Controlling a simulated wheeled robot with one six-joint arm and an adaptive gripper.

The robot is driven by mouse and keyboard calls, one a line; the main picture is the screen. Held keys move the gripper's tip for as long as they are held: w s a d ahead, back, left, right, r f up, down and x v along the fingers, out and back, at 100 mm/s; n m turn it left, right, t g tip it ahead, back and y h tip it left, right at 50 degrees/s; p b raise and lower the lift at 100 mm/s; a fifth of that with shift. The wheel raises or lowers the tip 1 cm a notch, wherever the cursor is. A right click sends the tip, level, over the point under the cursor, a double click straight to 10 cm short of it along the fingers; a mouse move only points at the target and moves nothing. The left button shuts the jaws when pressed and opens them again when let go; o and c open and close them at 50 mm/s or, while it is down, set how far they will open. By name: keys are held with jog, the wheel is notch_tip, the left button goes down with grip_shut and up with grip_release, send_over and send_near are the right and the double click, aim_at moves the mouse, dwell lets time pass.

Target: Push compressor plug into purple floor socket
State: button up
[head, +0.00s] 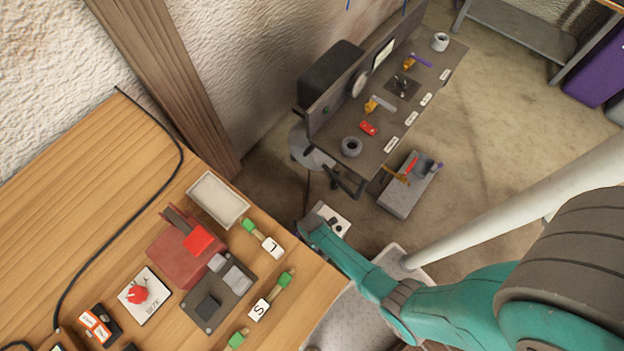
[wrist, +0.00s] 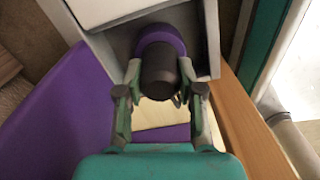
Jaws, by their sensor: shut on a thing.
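In the wrist view my gripper (wrist: 160,72) is shut on the compressor plug (wrist: 159,88), a dark cylinder between its two fingers. A purple ring (wrist: 163,36) shows directly beyond the plug, in line with it, in a dark recess of a pale box. I take the ring for the purple floor socket. The plug's front end is hidden, so I cannot tell how deep it sits. In the head view my arm reaches down past the workbench edge to a pale floor box (head: 335,214) with dark round spots. The fingers and plug are hidden there.
The wooden workbench (head: 60,210) stands close on the left of my arm. A wooden edge (wrist: 250,125) is right of the gripper in the wrist view, and a purple surface (wrist: 60,120) is left. A dark desk (head: 410,115) and a grey box (head: 397,205) stand beyond.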

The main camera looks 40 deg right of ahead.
jog(key=shift+f, duration=0.4)
grip_shut()
dwell(0.4)
jog(key=o, duration=1.7)
grip_release()
jog(key=shift+r, duration=3.75)
